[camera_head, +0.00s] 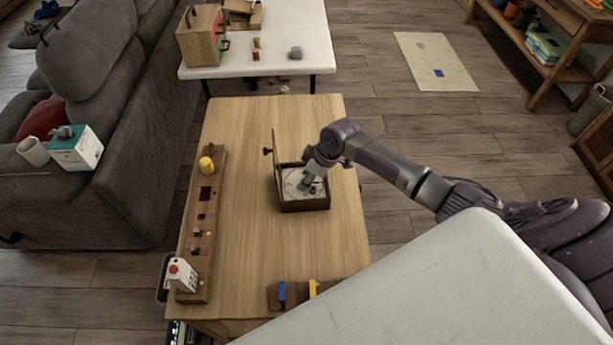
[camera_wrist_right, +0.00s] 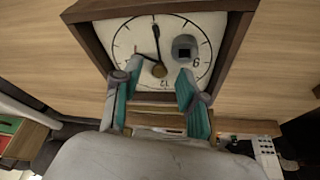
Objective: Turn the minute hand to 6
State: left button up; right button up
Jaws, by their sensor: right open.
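A small dark wooden clock box (camera_head: 304,206) lies on the wooden table with its lid open. Its white clock face (camera_wrist_right: 133,40) shows upside down in the right wrist view, with 12 at the bottom and 9 at the right. The long minute hand (camera_wrist_right: 156,40) points up, close to where 6 lies. The short hand (camera_wrist_right: 143,56) points left.
The open lid (camera_head: 283,148) stands at the back left of the box. A long wooden board (camera_head: 198,222) with a yellow piece and a carton (camera_head: 182,275) lies on the table's left. Another board (camera_head: 273,296) is at the front. The table middle (camera_head: 245,225) is clear.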

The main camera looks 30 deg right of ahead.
jog(key=shift+d+r, duration=0.1)
jog(key=shift+r, duration=0.2)
jog(key=v, duration=1.1)
jog(key=shift+s+r, duration=0.15)
